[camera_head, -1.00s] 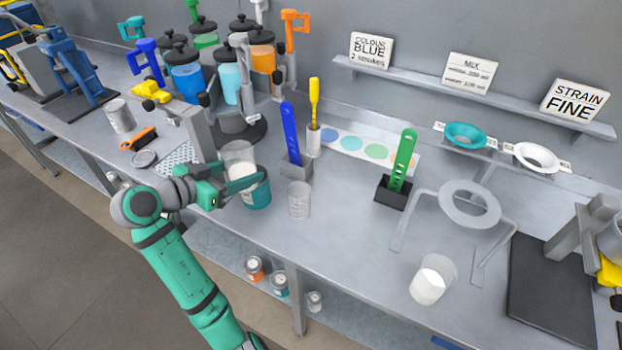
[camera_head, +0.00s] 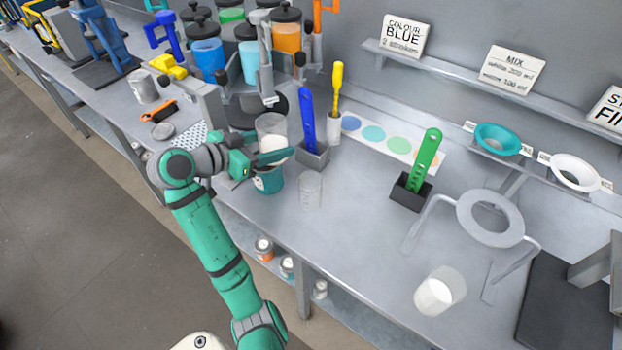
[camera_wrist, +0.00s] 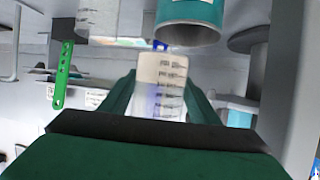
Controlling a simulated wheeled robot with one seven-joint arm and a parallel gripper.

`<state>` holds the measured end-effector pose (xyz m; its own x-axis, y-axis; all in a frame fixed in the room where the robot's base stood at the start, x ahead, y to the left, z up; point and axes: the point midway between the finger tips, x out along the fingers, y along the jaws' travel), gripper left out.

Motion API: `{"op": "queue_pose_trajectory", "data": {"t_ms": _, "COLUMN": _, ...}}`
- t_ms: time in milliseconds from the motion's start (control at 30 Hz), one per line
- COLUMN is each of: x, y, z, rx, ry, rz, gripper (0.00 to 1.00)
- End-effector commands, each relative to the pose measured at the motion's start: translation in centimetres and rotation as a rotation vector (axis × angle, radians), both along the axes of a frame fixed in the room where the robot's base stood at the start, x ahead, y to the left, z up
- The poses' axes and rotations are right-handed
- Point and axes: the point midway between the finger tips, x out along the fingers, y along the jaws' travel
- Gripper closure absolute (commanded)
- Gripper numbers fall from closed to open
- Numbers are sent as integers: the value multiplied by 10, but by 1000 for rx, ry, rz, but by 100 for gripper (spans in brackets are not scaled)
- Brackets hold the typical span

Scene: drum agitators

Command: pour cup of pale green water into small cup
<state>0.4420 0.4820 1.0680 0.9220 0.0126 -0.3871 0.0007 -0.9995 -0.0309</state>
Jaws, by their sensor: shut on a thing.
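My gripper (camera_head: 270,157) is shut on a clear cup (camera_head: 271,127), held over or just behind a teal-banded can (camera_head: 268,181). In the wrist view the cup (camera_wrist: 160,85) sits between the fingers with graduation marks on its wall. I cannot make out a pale green colour in it. The can (camera_wrist: 190,14) shows there too, close beyond the cup. A small clear cup (camera_head: 311,191) stands upright on the bench just right of the can and looks empty. A clear graduated cup also shows at the wrist view's top left (camera_wrist: 97,18).
A cup with white contents (camera_head: 437,293) stands at the front right, near a ring stand (camera_head: 490,218). A blue stirrer (camera_head: 309,122) and a green slotted one (camera_head: 424,160) stand in holders behind. The bench between the small cup and the white-filled cup is clear.

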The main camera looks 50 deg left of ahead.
Motion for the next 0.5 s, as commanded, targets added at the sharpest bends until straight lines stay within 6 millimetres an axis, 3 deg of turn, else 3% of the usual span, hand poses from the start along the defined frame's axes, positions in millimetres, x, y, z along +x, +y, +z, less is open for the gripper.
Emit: {"op": "queue_pose_trajectory", "data": {"t_ms": 500, "x": 3, "y": -12, "z": 0, "rx": 237, "ry": 48, "rz": -4, "gripper": 71}}
